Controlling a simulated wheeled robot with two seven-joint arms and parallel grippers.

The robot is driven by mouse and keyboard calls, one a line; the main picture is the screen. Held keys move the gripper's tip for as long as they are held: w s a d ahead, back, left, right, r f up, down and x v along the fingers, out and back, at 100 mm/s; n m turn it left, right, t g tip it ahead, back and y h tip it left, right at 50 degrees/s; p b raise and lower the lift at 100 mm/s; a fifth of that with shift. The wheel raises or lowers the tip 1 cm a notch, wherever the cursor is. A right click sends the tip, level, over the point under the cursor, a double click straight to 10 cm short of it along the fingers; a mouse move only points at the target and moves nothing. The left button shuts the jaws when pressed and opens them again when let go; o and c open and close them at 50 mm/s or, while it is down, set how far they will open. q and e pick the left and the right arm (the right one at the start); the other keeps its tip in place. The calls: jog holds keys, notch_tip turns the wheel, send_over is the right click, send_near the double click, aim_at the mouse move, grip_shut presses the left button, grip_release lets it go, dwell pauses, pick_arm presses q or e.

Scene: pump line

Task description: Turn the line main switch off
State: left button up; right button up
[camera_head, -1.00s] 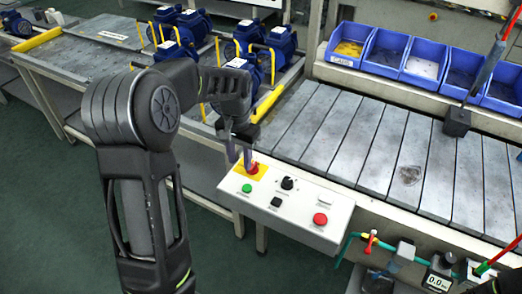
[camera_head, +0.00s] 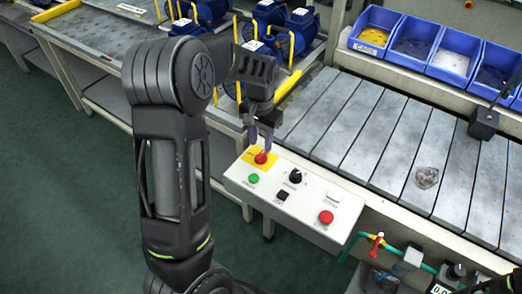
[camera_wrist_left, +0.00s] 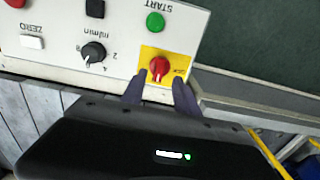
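The line main switch is a red rotary knob (camera_head: 261,157) on a yellow plate (camera_head: 249,162) at the far left corner of the white control box. In the left wrist view the red knob (camera_wrist_left: 159,66) sits on its yellow plate, just beyond my fingertips. My left gripper (camera_head: 260,147) points down at the knob, with its two fingers apart. In the left wrist view the left gripper (camera_wrist_left: 156,82) shows its fingers on either side below the knob, with nothing between them. Whether a finger touches the knob I cannot tell. My right gripper is not visible.
The control box (camera_head: 300,222) also carries a green button (camera_head: 253,178), a black dial (camera_head: 295,175), a black switch (camera_head: 282,195), a white button (camera_head: 333,197) and a red button (camera_head: 326,217). A slatted conveyor (camera_head: 385,145) lies behind. Blue bins (camera_head: 415,42) stand beyond it.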

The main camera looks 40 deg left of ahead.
aim_at(261, 154)
pick_arm(q)
notch_tip(261, 154, down, 5)
jog(key=shift+f, duration=0.1)
dwell(0.3)
grip_shut()
dwell(0.5)
